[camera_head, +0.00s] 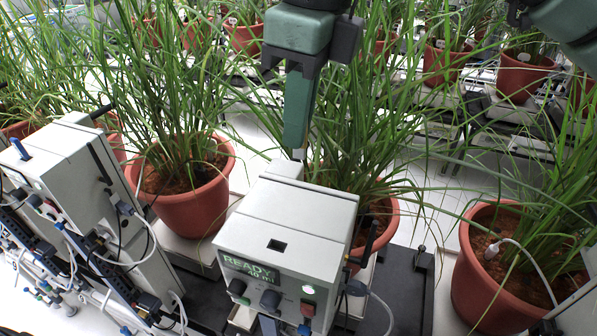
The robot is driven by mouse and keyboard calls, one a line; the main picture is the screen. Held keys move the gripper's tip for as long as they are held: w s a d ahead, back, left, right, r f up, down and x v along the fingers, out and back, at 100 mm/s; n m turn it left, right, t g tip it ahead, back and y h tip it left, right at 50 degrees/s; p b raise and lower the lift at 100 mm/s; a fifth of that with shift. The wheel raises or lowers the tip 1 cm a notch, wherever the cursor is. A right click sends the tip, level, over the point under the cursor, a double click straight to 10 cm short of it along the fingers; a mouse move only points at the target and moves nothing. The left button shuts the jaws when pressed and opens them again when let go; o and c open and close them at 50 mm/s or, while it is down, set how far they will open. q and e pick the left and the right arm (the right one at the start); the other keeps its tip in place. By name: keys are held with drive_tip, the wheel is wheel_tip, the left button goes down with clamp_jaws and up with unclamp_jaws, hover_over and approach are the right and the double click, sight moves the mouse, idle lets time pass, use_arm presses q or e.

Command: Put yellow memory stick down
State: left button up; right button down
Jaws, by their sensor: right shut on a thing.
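My right gripper (297,150) hangs down from the top centre, its green fingers shut. It is just above the back of the grey box (300,205) with the lit "READY" display. Only a small pale bit shows at the fingertips. I take the held thing to be the yellow memory stick, but its colour cannot be made out and the fingers hide most of it. No yellow stick shows elsewhere.
Potted grasses stand around: a pot (190,208) at left, one behind the box and one (490,270) at right. Another grey device (65,165) with a blue stick (20,149) stands at left. Leaves and cables surround the gripper.

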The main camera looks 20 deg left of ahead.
sight(298, 153)
wheel_tip(298, 153, down, 4)
drive_tip(key=shift+s+f+p, duration=0.1)
drive_tip(key=shift+f+p, duration=0.1)
drive_tip(key=shift+p, duration=0.15)
wheel_tip(298, 153, down, 4)
drive_tip(key=shift+r+p, duration=0.15)
drive_tip(key=shift+p, duration=0.25)
use_arm(q)
drive_tip(key=shift+w+d+r, duration=0.15)
drive_tip(key=shift+w+r, duration=0.05)
drive_tip(key=shift+r, duration=0.25)
drive_tip(key=shift+w+d+r, duration=0.1)
drive_tip(key=shift+w+r, duration=0.1)
drive_tip(key=shift+r, duration=0.2)
use_arm(e)
drive_tip(key=shift+f+b, duration=0.25)
drive_tip(key=shift+b, duration=0.05)
drive_tip(key=c, duration=1.6)
unclamp_jaws()
drive_tip(key=shift+r, duration=0.1)
use_arm(q)
drive_tip(key=shift+f, duration=0.15)
use_arm(e)
drive_tip(key=shift+o, duration=0.2)
